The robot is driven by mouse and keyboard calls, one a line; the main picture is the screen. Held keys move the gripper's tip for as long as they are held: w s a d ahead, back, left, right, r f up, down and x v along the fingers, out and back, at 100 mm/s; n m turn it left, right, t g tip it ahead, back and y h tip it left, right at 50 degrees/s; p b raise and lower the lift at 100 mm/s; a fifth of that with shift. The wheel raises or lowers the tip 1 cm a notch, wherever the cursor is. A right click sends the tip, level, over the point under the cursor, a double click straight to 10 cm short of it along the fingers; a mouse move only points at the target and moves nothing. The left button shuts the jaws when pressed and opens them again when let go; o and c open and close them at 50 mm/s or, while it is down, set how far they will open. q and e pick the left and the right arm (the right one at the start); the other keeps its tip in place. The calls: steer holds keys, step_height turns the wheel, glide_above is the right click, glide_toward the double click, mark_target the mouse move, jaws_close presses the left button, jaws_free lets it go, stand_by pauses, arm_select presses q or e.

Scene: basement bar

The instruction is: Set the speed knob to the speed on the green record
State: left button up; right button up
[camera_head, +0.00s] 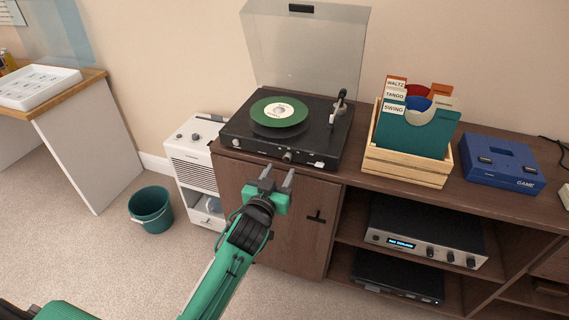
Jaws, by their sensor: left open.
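A black turntable (326,151) with its clear lid (305,45) raised stands on the wooden cabinet. A green record (293,118) with a pale label (279,111) lies on its platter. The print on the label is too small to read. A small round knob (288,156) sits on the turntable's front edge; its setting cannot be made out. My left gripper (277,176) is open and empty, in front of the cabinet and just below the knob, apart from it. My right gripper is not in view.
A wooden crate (405,171) of records with tabs WALTZ, TANGO and SWING stands right of the turntable. A blue game box (500,163) is farther right. A white appliance (194,165) and a green bucket (151,210) stand on the floor at left. An amplifier (425,245) sits on the shelf.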

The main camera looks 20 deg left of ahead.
mark_target(287, 160)
arm_select(q)
steer(key=shift+w+d, duration=0.1)
steer(key=shift+w, duration=2.25)
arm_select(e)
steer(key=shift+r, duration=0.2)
arm_select(q)
steer(key=shift+c, duration=0.4)
jaws_close()
steer(key=m+p, duration=0.5)
steer(key=m, duration=0.3)
steer(key=shift+r+m+p, duration=0.1)
steer(key=shift+m+p, duration=0.3)
steer(key=m+p, duration=0.2)
steer(key=m, duration=0.5)
steer(key=shift+m+p, duration=0.8)
steer(key=shift+m, duration=1.4)
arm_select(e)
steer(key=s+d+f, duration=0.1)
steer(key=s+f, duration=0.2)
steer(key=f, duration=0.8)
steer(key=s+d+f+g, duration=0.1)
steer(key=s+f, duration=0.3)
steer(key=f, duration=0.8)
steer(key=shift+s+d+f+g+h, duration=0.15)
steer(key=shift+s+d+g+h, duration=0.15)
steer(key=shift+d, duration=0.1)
